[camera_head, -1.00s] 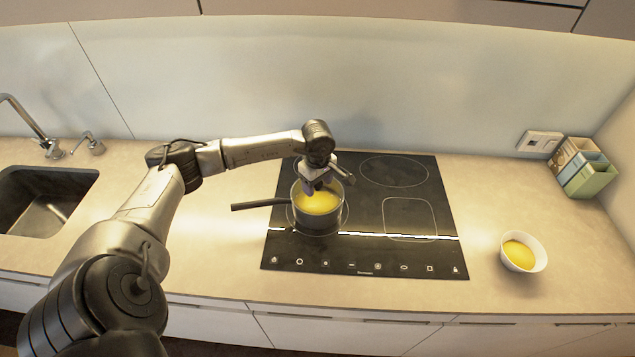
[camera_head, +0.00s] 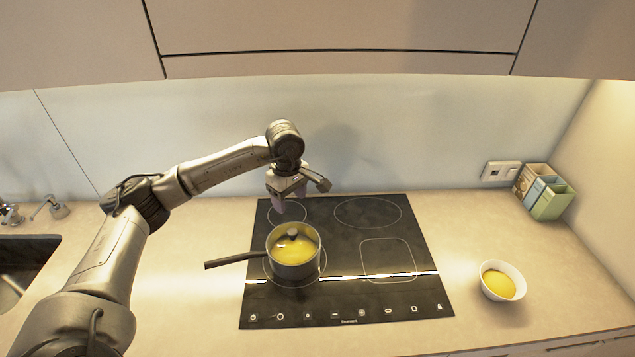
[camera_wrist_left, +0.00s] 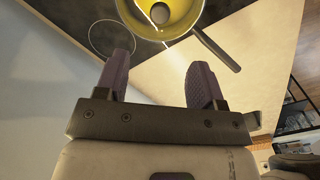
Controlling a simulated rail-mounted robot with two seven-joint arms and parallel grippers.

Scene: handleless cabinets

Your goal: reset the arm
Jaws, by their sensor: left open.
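My left gripper (camera_head: 289,197) is open and empty. It hangs above the rear left part of the black cooktop (camera_head: 420,285), behind and above the saucepan (camera_head: 293,270). In the left wrist view its two purple fingers (camera_wrist_left: 158,65) stand apart with nothing between them. The saucepan sits on the front left burner with its handle pointing left. A see-through lid with a dark knob (camera_head: 292,234) appears to cover it, with yellow contents showing. The saucepan (camera_wrist_left: 200,22) also shows at the top of the left wrist view, apart from the fingers. My right gripper is not in view.
A white bowl (camera_head: 516,272) with yellow contents stands right of the cooktop. Several upright boxes (camera_head: 548,200) stand in the back right corner. Upper cabinets (camera_head: 340,28) hang overhead. A sink (camera_head: 25,265) with a faucet is at the left. The counter between sink and cooktop is clear.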

